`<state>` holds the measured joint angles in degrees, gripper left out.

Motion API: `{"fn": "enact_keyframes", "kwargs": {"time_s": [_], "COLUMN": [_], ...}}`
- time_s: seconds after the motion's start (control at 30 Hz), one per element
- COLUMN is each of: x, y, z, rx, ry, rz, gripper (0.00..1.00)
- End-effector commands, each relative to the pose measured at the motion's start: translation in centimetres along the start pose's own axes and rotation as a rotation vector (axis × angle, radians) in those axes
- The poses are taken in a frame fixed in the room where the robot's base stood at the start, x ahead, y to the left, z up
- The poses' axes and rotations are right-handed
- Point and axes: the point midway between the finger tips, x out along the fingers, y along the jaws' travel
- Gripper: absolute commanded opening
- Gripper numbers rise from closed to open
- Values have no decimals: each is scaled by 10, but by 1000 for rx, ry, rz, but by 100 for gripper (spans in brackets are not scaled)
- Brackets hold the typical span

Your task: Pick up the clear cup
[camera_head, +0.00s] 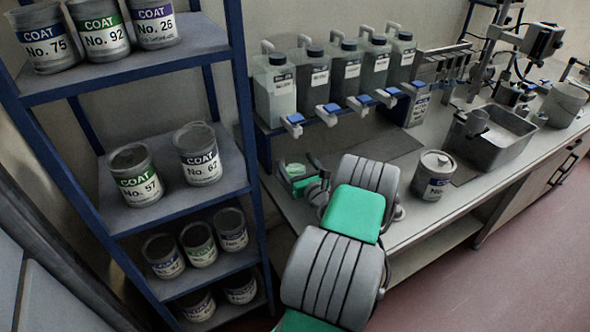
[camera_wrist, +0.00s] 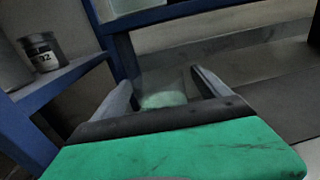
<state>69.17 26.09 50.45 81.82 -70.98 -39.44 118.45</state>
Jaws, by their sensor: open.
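The clear cup (camera_head: 295,172), with a pale green tint, stands on the bench near the blue shelf post, close to the wall. In the wrist view the clear cup (camera_wrist: 163,98) shows faintly between my fingers, its lower part hidden behind my gripper's body. My gripper (camera_head: 310,174) is open, reaching in at the cup from the right in the head view. In the wrist view my gripper (camera_wrist: 161,80) has one finger on each side of the cup. I cannot tell whether either finger touches it.
A blue rack (camera_head: 245,115) with several coat cans stands left of the cup. A row of tap bottles (camera_head: 315,85) sits on a ledge above and behind. A lidded can (camera_head: 434,175) and a metal basin (camera_head: 512,150) are on the bench to the right.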

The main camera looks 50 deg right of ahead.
Motion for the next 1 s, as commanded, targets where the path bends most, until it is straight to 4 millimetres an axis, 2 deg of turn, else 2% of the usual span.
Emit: {"fn": "enact_keyframes", "kwargs": {"time_s": [0.23, 1.0], "x": [4, 4], "y": [1, 2], "z": [-1, -1], "rx": [2, 1], "ry": [0, 0], "rz": [1, 2], "gripper": [86, 23]}}
